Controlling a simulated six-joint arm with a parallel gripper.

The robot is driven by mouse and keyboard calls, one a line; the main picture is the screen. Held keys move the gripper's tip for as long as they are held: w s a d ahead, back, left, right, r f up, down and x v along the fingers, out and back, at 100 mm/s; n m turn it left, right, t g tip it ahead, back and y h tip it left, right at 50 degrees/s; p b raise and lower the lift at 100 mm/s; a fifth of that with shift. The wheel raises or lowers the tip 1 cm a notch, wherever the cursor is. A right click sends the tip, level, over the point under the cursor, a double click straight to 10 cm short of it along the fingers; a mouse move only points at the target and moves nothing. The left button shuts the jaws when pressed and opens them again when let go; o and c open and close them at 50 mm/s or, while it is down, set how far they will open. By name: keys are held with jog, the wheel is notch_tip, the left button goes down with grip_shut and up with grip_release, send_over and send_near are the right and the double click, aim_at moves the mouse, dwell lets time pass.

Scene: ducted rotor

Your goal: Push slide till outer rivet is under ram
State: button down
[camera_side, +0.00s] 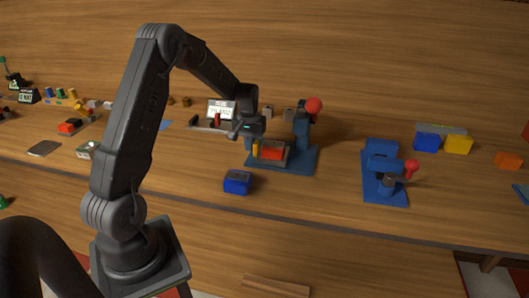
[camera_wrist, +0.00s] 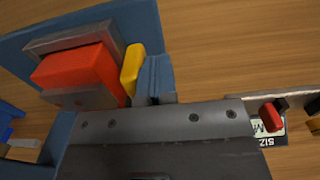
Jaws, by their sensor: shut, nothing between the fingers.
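The blue press (camera_side: 303,165) stands right of my gripper in the side view, with a red ball on its lever. On its base is a grey slide holder (camera_wrist: 75,38) around a red block (camera_wrist: 80,72); the red block also shows in the side view (camera_side: 272,153). A yellow tab (camera_wrist: 130,68) stands beside the block, at the slide's left end in the side view (camera_side: 255,149). My gripper (camera_side: 240,132) is shut and empty, just above and left of the yellow tab. Contact with it cannot be told. The outer rivet and the ram's lower end cannot be made out.
A second blue press (camera_side: 383,175) with a red ball stands to the right. A blue box (camera_side: 237,182) lies in front, near the table edge. A display (camera_side: 221,109) and a rail with a red part stand behind. Bare table lies between the presses.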

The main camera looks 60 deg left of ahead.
aim_at(265, 142)
jog(key=shift+w+d, duration=0.85)
jog(key=shift+d, duration=0.1)
jog(key=shift+w+d, duration=0.95)
jog(key=shift+w, duration=0.1)
dwell(0.5)
jog(key=shift+s, duration=0.1)
dwell(0.4)
jog(key=shift+s+a, duration=0.35)
jog(key=shift+a, duration=0.05)
jog(key=shift+r, duration=4.05)
